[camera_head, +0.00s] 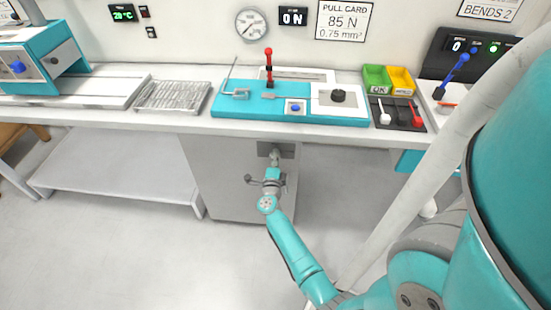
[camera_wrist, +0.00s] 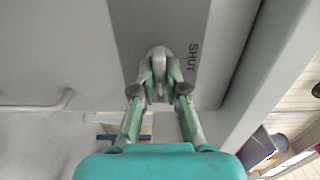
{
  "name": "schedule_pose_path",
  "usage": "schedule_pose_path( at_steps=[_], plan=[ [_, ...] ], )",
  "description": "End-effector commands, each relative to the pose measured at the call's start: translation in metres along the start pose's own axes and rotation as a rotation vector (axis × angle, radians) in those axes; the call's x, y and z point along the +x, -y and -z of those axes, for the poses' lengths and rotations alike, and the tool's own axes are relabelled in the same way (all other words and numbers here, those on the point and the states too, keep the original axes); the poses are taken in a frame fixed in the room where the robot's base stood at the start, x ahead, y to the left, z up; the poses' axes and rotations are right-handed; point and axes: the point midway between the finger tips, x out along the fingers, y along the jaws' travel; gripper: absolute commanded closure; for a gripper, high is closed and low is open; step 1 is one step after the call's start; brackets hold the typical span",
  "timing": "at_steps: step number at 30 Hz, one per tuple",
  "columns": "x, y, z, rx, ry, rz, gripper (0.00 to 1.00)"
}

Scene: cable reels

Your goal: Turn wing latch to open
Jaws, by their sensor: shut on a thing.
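The wing latch (camera_wrist: 159,55) is a light grey knob on a darker grey plate (camera_wrist: 130,35), seen in the wrist view. The word SHUT is printed to its right. My gripper (camera_wrist: 160,78) has its two green-grey fingers closed on the latch, one on each side. The latch's wing lies roughly in line with the fingers, and its lower part is partly hidden between them. In the head view my gripper (camera_head: 274,158) reaches the upper front of the grey cabinet (camera_head: 225,180) under the bench. The latch is mostly hidden there.
A bar handle (camera_wrist: 40,105) is on the left in the wrist view. The bench (camera_head: 160,120) overhangs the cabinet and carries a teal fixture (camera_head: 232,105), green bin (camera_head: 376,77) and yellow bin (camera_head: 401,79). A low shelf (camera_head: 120,180) stands left; open floor lies in front.

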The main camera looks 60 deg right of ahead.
Motion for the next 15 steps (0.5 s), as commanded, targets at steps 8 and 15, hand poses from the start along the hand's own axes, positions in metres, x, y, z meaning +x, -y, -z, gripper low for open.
schedule_pose_path(
  at_steps=[8, 15],
  plan=[
    [0.0045, 0.0049, 0.0033, 0.044, -0.012, 0.008, 1.0],
    [0.0045, 0.0048, 0.0034, 0.046, -0.012, 0.008, 1.0]
  ],
)
